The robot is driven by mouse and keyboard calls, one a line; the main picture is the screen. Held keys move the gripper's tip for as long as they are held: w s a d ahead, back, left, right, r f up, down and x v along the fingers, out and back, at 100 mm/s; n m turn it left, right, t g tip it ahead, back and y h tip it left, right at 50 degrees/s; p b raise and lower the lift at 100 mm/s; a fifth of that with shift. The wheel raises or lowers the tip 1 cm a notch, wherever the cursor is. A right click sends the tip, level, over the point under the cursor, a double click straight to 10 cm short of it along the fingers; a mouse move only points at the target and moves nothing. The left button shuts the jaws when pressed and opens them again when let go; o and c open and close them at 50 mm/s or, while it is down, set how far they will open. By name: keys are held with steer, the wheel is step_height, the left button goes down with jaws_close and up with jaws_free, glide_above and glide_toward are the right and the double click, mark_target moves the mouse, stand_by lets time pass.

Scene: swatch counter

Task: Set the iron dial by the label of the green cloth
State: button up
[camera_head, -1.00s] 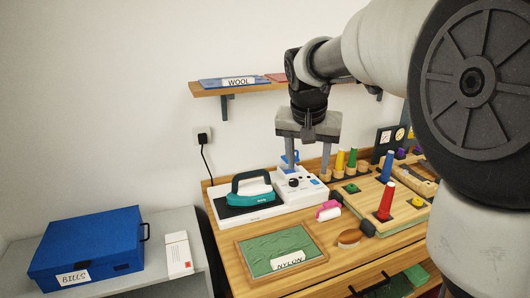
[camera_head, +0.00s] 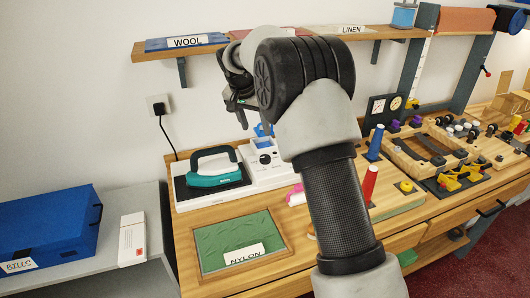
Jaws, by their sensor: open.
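The green cloth (camera_head: 215,240) lies in a shallow wooden frame on the counter, with a white label (camera_head: 244,254) on it reading NYLON. The teal iron (camera_head: 218,173) with a dark handle stands on its white base at the back left of the counter. The iron's dial (camera_head: 265,159), a dark knob, is on the white control box to the right of the iron. My gripper (camera_head: 252,124) is open and empty above the control box, partly hidden by my arm. The dial's markings are too small to read.
A wall shelf (camera_head: 142,54) above carries cloths labelled WOOL (camera_head: 188,41) and LINEN (camera_head: 351,30). A blue box (camera_head: 50,232) labelled BILLS and a white packet (camera_head: 132,238) are on the grey side table. Spools and wooden trays crowd the right of the counter.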

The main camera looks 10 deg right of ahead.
mark_target(265, 157)
steer(key=p+x, duration=0.1)
steer(key=x, duration=1.6)
steer(key=shift+w, duration=0.1)
steer(key=c, duration=1.1)
